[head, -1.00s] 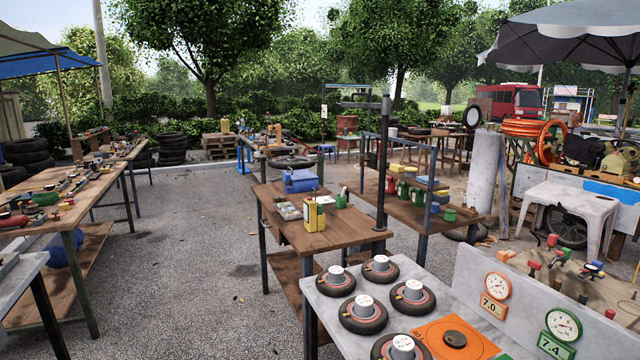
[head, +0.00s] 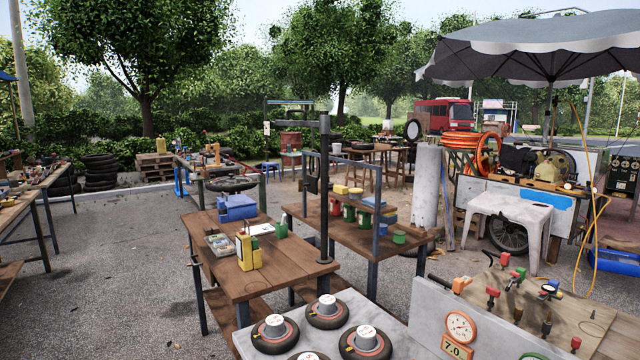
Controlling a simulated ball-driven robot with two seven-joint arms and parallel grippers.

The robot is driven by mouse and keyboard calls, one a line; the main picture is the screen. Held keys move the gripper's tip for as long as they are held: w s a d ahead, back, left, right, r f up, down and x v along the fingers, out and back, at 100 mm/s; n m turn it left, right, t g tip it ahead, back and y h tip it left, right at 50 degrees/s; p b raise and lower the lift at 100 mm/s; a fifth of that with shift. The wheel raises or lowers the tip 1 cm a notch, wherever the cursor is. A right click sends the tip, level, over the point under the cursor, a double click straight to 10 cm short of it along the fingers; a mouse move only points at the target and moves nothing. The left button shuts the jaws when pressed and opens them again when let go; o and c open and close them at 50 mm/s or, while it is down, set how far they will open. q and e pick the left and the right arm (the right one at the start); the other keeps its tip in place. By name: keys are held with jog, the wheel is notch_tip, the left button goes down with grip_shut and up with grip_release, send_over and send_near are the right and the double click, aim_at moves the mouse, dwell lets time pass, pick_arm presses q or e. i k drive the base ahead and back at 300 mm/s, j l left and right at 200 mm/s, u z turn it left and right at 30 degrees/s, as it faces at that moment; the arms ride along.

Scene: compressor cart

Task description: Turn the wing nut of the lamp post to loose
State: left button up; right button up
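A dark upright post (head: 325,190), which looks like the lamp post, stands at the right edge of a wooden workbench (head: 290,262). A short arm sticks out to the left near its top, with a wider collar there. I cannot make out a wing nut on it at this size. Neither of my grippers is in view.
The bench holds a yellow can (head: 244,252), a blue toolbox (head: 236,208) and a parts tray (head: 220,243). A shelf rack (head: 372,226) stands behind the post. Open gravel (head: 110,270) lies left.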

aim_at(301, 184)
jog(key=j+z, duration=0.1)
jog(key=z, duration=0.3)
jog(key=i+j+z, duration=0.15)
jog(key=z, duration=0.3)
jog(key=j+z, duration=0.1)
jog(key=z, duration=0.3)
jog(key=j+z, duration=0.35)
jog(key=j, duration=0.4)
jog(key=j+z, duration=0.35)
jog(key=j, duration=0.4)
jog(key=k+j+z, duration=0.15)
jog(key=j+z, duration=0.15)
jog(key=j, duration=0.4)
